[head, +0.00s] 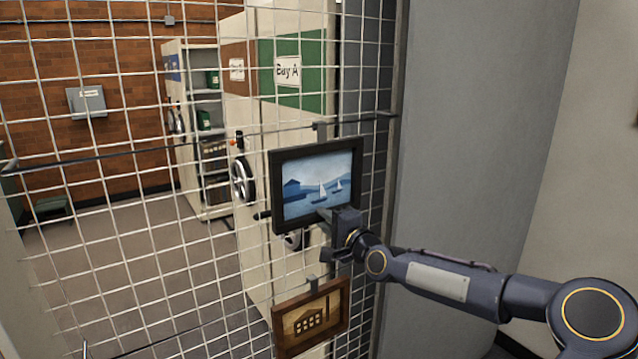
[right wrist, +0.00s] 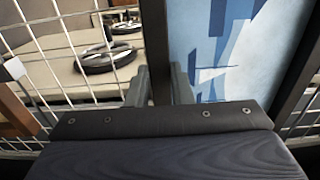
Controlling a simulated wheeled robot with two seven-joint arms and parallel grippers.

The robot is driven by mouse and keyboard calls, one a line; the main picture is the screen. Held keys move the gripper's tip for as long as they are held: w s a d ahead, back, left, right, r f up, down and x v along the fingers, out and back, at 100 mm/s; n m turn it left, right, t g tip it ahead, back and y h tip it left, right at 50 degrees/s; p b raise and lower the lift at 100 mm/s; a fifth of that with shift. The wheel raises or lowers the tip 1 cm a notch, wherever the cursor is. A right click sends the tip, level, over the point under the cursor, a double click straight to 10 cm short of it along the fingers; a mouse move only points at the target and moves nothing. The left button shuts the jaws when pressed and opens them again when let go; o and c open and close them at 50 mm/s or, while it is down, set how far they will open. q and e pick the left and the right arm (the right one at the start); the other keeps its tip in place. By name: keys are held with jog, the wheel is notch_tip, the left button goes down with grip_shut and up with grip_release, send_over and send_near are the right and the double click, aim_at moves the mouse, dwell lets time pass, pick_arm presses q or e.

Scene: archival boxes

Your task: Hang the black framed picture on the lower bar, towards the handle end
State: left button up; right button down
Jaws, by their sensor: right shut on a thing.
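The black framed picture (head: 273,190), showing sailboats on blue water, is upright in front of the wire mesh screen. My right gripper (head: 326,218) is shut on its lower frame edge; in the right wrist view the fingers (right wrist: 163,85) close on the black frame (right wrist: 156,35). A hook (head: 320,131) above the frame meets the dark upper bar (head: 200,143); I cannot tell whether it rests on the bar. Lower down, a dark bar (head: 190,332) crosses the mesh, partly hard to see. My left gripper is not in view.
A brown wooden framed picture (head: 343,305) hangs on the mesh below the black one. Behind the mesh stand cream shelving units with handwheels (head: 242,180) and a Bay A sign (head: 287,71). A grey wall (head: 470,140) stands to the right. The lower left mesh is clear.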

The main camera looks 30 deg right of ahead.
jog(key=shift+r, duration=0.25)
jog(key=shift+r+p, duration=1.15)
jog(key=shift+r, duration=0.3)
jog(key=shift+s+d, duration=0.15)
jog(key=shift+s, duration=1.2)
jog(key=p, duration=0.5)
send_near(318, 202)
jog(key=shift+s, duration=1.05)
